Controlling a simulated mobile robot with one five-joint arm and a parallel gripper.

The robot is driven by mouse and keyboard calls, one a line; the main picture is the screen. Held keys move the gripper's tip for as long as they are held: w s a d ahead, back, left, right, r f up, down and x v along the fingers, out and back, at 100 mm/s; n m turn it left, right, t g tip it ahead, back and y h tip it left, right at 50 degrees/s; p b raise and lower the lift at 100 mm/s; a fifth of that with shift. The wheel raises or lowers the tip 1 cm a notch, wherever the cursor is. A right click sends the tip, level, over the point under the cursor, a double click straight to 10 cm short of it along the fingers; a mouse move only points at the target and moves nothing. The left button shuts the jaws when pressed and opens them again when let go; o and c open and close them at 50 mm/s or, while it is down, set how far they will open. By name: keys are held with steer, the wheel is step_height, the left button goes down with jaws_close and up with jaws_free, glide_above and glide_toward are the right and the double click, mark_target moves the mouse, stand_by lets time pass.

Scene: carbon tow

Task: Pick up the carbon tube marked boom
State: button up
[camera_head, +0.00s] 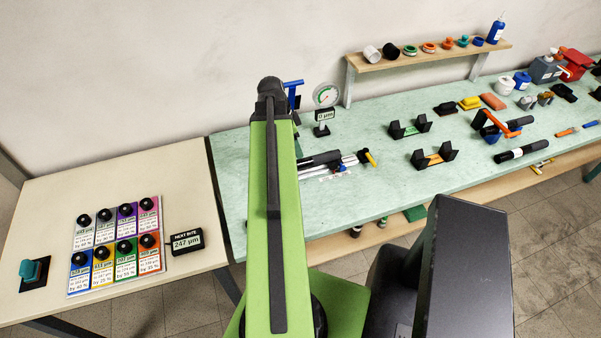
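A black tube (516,153) with a white band lies at the front right of the green bench top, apart from the black holders. Any writing on its band is too small to read. More dark, tube-like pieces (322,158) lie at the left of the bench, partly hidden behind my green arm. I cannot tell which tube is marked boom. My arm rises through the middle of the view, but I cannot make out my gripper's fingers.
Black holders stand mid-bench, one pair with a green base (410,127), another orange (434,156). An orange-and-blue tool (500,125) is behind the banded tube. A dial gauge (326,95) stands at the back left. A side table (110,180) holds coloured cards with black knobs.

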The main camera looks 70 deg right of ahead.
steer(key=b, duration=0.3)
glide_above(301, 160)
steer(key=w+a, duration=0.1)
step_height(301, 160, down, 4)
steer(key=shift+a+f, duration=0.1)
steer(key=shift+f, duration=0.15)
steer(key=shift+s+f, duration=0.1)
steer(key=shift+f, duration=0.05)
steer(key=b+x, duration=0.5)
steer(key=shift+f, duration=0.15)
steer(key=shift+r, duration=0.2)
jaws_close()
